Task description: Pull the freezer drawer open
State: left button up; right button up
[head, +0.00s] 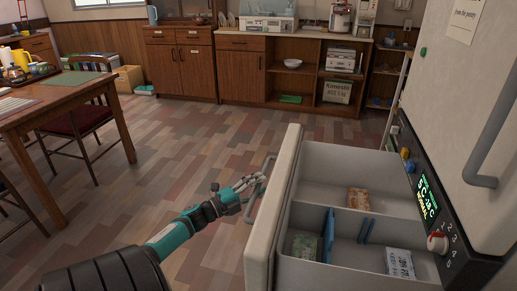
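The freezer drawer (287,190) stands pulled out from the freezer, at the lower right of the head view. I look down into its pale grey inside. Its front carries a grey bar handle (251,214) on the left side. My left gripper (260,184), with teal and dark parts, has its fingers at this handle. The fingertips overlap the bar, and I cannot tell whether they are closed on it. In the drawer lie a brown packet (358,199), a green packet (304,245), blue upright pieces (328,235) and a white packet (400,263). My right gripper is out of view.
The freezer's control panel (428,200) with a lit green display and a red-and-white knob is at the right. A large door handle (493,135) is above it. A wooden table (62,108) with chairs stands left. Cabinets (240,70) line the back. The floor between is clear.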

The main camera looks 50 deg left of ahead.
pick_arm(q)
jog(key=shift+r, duration=0.15)
jog(key=v, duration=1.2)
dwell(0.3)
